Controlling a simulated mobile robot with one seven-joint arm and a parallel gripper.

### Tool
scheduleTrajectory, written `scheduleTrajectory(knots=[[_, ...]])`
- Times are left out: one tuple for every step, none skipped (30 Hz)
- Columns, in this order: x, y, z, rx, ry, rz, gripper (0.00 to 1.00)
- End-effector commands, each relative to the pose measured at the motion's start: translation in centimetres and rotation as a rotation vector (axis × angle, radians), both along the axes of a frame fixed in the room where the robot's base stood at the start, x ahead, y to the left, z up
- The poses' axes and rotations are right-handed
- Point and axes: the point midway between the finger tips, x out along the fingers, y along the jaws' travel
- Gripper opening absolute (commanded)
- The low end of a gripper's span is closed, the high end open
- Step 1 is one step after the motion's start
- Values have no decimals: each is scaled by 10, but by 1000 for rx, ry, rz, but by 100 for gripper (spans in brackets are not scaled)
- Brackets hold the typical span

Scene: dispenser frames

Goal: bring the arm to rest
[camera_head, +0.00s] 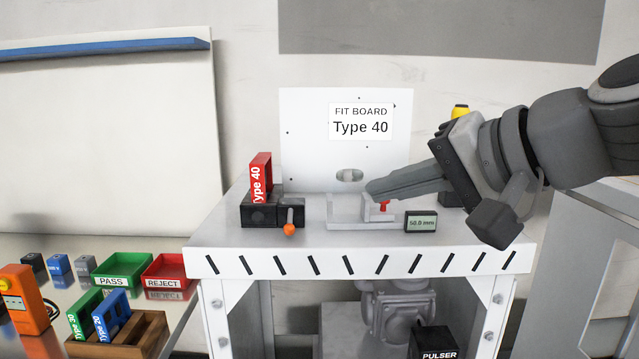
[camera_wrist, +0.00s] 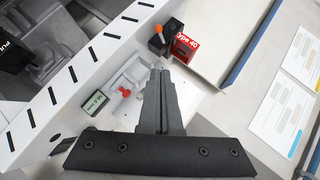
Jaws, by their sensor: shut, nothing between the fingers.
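My gripper (camera_head: 370,190) reaches in from the right over the white bench and points left, just above a light grey fixture (camera_head: 345,218) with a red part on it. Its fingers are together with nothing between them; the wrist view shows the closed fingers (camera_wrist: 160,75) pointing at the fixture area. I cannot tell whether the fingertips touch the fixture. My arm crosses the right side of the head view.
On the bench stand a red Type 40 block (camera_head: 261,178) in a black holder, an orange-tipped lever (camera_head: 289,229) and a small display (camera_head: 421,222). The fit board (camera_head: 310,140) stands behind. Green PASS (camera_head: 125,266) and red REJECT (camera_head: 168,270) trays lie left.

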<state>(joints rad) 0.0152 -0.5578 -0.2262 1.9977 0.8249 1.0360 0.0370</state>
Motion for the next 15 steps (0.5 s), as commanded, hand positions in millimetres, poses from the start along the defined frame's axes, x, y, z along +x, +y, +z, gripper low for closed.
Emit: scheduleTrajectory(knots=[[0, 0, 0, 0, 0, 0, 0], [0, 0, 0, 0, 0, 0, 0], [0, 0, 0, 0, 0, 0, 0], [0, 0, 0, 0, 0, 0, 0], [0, 0, 0, -1, 0, 0, 0], [-1, 0, -1, -8, 4, 0, 0], [-1, 1, -2, -19, 9, 3, 0], [-3, 1, -4, -35, 16, 4, 0], [-6, 2, -8, -67, 31, 8, 0], [-9, 2, -13, -100, 43, 13, 0], [-13, 3, -19, -139, 59, 19, 0], [-19, 3, -28, -201, 81, 27, 0], [-24, 2, -35, -253, 98, 36, 0], [-30, 1, -43, -310, 116, 45, 0], [-38, -2, -54, -387, 139, 60, 0]])
